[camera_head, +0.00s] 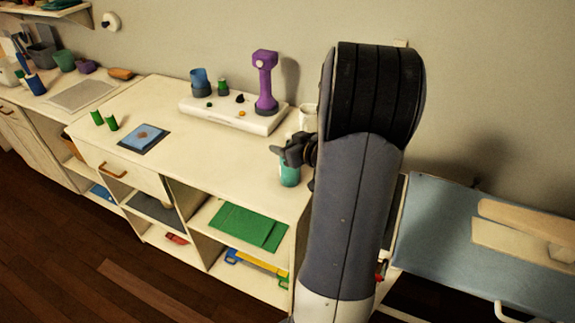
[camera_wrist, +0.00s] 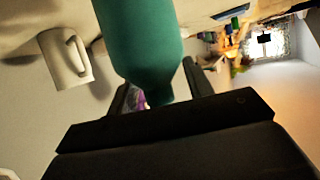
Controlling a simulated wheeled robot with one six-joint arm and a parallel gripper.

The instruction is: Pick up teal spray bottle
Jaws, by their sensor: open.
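The teal spray bottle (camera_head: 290,174) stands near the right end of the white cabinet top, partly hidden by my gripper (camera_head: 286,155). In the wrist view the teal bottle (camera_wrist: 140,40) is large and close, reaching down from the top edge of the picture. My gripper (camera_wrist: 158,90) is open, with one dark finger on each side of the bottle's near end. I cannot tell whether either finger touches it. The bottle's spray head is not clearly visible.
A white mug (camera_head: 308,116) stands just behind the bottle; it also shows in the wrist view (camera_wrist: 66,58). A white board (camera_head: 225,112) with a purple tool (camera_head: 265,82) lies further back. A blue pad (camera_head: 144,138) lies left. The cabinet top's middle is clear.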

